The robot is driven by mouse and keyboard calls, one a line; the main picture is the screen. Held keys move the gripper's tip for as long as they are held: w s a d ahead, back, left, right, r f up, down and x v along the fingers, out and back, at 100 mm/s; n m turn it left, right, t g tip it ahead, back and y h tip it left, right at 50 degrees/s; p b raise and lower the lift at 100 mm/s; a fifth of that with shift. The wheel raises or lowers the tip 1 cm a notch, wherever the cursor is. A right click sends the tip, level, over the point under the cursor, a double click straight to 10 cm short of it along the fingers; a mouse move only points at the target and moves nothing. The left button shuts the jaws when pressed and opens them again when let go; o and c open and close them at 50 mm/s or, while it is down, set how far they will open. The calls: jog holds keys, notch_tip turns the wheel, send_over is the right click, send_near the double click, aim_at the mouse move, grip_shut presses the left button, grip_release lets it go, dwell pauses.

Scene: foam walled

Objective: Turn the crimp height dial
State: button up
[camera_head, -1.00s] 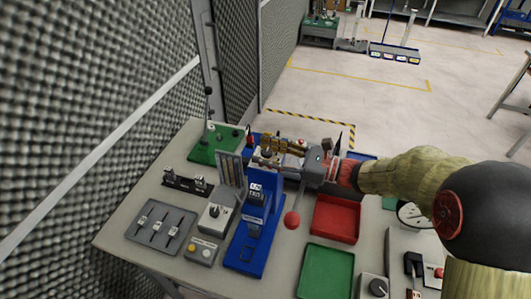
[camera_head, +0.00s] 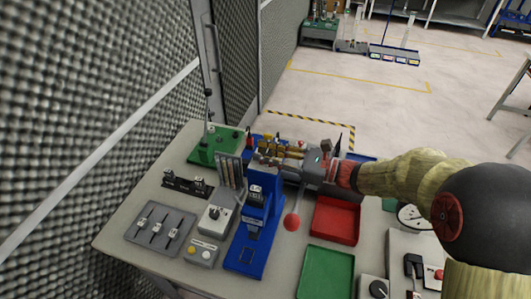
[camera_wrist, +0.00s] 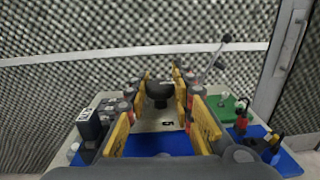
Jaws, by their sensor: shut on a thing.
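The crimp height dial is a black round knob (camera_wrist: 159,93) between my yellow finger pads in the wrist view. A pale plate with a dark figure (camera_wrist: 167,124) shows just below it. My gripper (camera_wrist: 160,100) is shut on the dial, one finger on each side. In the head view my gripper (camera_head: 266,154) reaches in from the right over the top of the blue crimp press (camera_head: 246,246) and hides the dial there. The press has a small display (camera_head: 256,193) on its front and a lever with a red ball (camera_head: 291,222) on its right.
A grey slider panel (camera_head: 160,229), knob box (camera_head: 214,218) and button box (camera_head: 202,251) stand left of the press. A red tray (camera_head: 336,220) and green tray (camera_head: 326,272) lie to the right. A green board with a post (camera_head: 214,145) stands behind. A foam wall rises at left.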

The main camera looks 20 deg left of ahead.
jog(key=shift+n+g+p, duration=0.3)
jog(key=shift+g+p, duration=0.1)
jog(key=shift+g, duration=0.1)
grip_shut()
jog(key=n+g+p, duration=0.1)
jog(key=g+p, duration=0.1)
jog(key=shift+w+r+n+g+h, duration=0.1)
jog(key=shift+r+n+g+h, duration=0.05)
jog(key=shift+n+g+h, duration=0.2)
jog(key=n+g+h+p, duration=0.2)
jog(key=g, duration=0.1)
jog(key=n+g+h+p, duration=0.2)
jog(key=n+g, duration=0.1)
jog(key=g, duration=0.1)
jog(key=shift+p, duration=0.4)
jog(key=shift+n+g, duration=0.35)
jog(key=o, duration=1.1)
grip_release()
jog(key=v, duration=1.2)
